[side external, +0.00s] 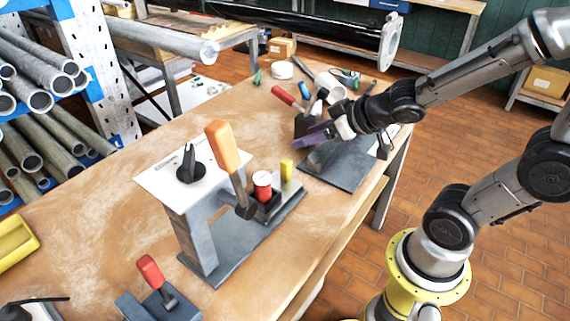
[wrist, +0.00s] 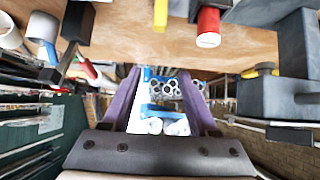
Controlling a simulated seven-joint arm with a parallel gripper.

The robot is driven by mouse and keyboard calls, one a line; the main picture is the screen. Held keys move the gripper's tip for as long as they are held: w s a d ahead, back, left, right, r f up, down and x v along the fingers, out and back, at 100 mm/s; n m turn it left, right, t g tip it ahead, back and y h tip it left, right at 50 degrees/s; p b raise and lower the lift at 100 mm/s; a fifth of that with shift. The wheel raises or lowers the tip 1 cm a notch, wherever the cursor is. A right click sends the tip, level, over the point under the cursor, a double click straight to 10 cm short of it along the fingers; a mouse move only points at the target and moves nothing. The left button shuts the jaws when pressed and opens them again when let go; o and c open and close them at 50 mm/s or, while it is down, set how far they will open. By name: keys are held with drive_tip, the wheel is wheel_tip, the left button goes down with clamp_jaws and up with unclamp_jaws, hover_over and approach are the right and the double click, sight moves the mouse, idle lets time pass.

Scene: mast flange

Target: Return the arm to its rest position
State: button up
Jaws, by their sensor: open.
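My gripper (side external: 312,137) is at the far right part of the workbench (side external: 90,215), above a dark grey plate (side external: 345,165). Its two purple fingers are apart, and the wrist view shows nothing between them (wrist: 158,76). A grey stand (side external: 203,245) with a white top plate, a black knob (side external: 190,165) and an orange-handled lever (side external: 226,150) stands mid-bench, apart from my gripper. A red and white cylinder (side external: 262,186) sits in a dark holder beside a yellow peg (side external: 286,170). The red cylinder also shows at the top of the wrist view (wrist: 208,27).
A red-handled clamp (side external: 152,275) is at the near bench edge; another red handle (side external: 287,96) is close behind my gripper. A white cup-like part (side external: 330,86) and small tools lie nearby. Pipe racks (side external: 40,100) stand at left. Floor (side external: 470,150) is open at right.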

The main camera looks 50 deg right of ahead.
drive_tip(key=s+d+r+m+h, duration=0.1)
drive_tip(key=s+r+m+h, duration=0.1)
drive_tip(key=s+r, duration=0.35)
drive_tip(key=s+a+f+n+g+y, duration=0.1)
drive_tip(key=s+a+g+y, duration=0.1)
drive_tip(key=s, duration=0.7)
drive_tip(key=a+g, duration=0.1)
drive_tip(key=g, duration=0.1)
drive_tip(key=shift+s+n+g, duration=0.15)
drive_tip(key=shift+n+g, duration=0.15)
drive_tip(key=shift+n, duration=0.1)
drive_tip(key=shift+f, duration=0.1)
idle(0.4)
